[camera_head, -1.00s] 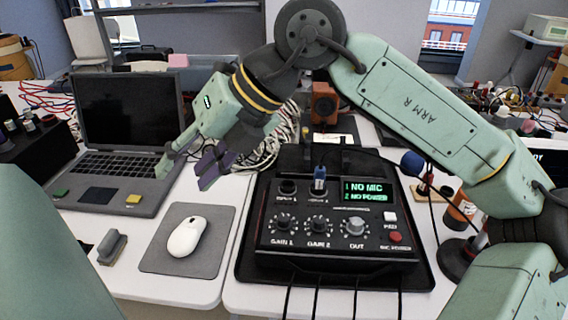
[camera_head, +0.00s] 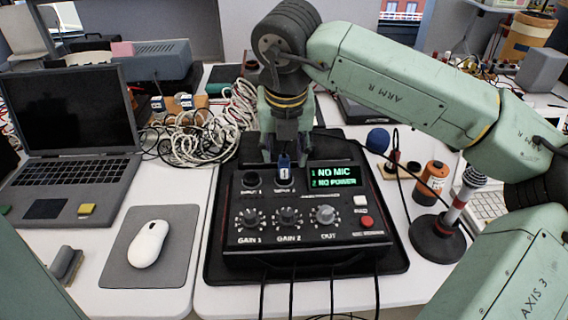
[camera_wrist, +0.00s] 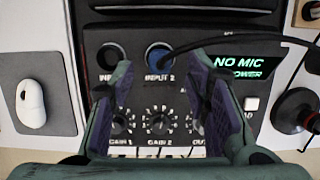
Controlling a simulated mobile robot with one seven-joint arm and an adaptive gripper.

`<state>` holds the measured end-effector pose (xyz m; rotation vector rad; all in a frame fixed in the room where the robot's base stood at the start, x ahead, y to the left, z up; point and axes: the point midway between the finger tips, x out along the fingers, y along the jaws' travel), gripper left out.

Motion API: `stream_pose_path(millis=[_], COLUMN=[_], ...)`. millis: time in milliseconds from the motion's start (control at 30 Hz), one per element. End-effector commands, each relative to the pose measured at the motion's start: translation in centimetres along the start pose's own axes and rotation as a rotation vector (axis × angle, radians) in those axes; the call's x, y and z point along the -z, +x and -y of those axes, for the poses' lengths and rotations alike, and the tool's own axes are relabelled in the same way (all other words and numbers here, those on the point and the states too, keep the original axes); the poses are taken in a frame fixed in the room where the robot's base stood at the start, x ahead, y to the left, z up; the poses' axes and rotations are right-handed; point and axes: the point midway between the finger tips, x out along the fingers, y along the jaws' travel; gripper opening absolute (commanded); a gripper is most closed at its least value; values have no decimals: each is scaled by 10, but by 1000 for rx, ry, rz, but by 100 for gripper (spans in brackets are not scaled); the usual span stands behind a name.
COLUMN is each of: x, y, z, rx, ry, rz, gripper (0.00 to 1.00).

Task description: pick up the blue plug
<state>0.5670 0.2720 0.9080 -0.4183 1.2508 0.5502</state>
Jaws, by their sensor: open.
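The blue plug (camera_head: 284,171) stands upright in the INPUT 2 socket of the black audio box (camera_head: 240,215). In the wrist view the blue plug (camera_wrist: 159,54) shows from above, with a dark cable running off to the right. My gripper (camera_head: 284,152) is open and points down, just above and behind the plug in the head view. In the wrist view my gripper (camera_wrist: 158,85) has its two purple-padded fingers apart, with the plug beyond their tips and between them sideways. The fingers do not visibly hold anything.
The box's display (camera_head: 335,177) reads NO MIC, NO POWER. A mouse (camera_head: 149,244) on a grey pad and a laptop (camera_head: 70,130) are left. Tangled cables (camera_head: 205,135) lie behind. A microphone (camera_head: 462,200) on a stand and an orange canister (camera_head: 431,183) are right.

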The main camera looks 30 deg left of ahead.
Motion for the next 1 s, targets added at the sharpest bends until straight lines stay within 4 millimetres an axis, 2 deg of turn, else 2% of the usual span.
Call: stream_pose_path(millis=[100, 233, 500, 1000], x=[-2, -2, -2, -2], y=[18, 32, 35, 35], z=[0, 0, 0, 0], rx=[-2, -1, -1, -1], ry=[-1, -1, -1, -1], rz=[-4, -2, 0, 0], gripper=[43, 43, 43, 10])
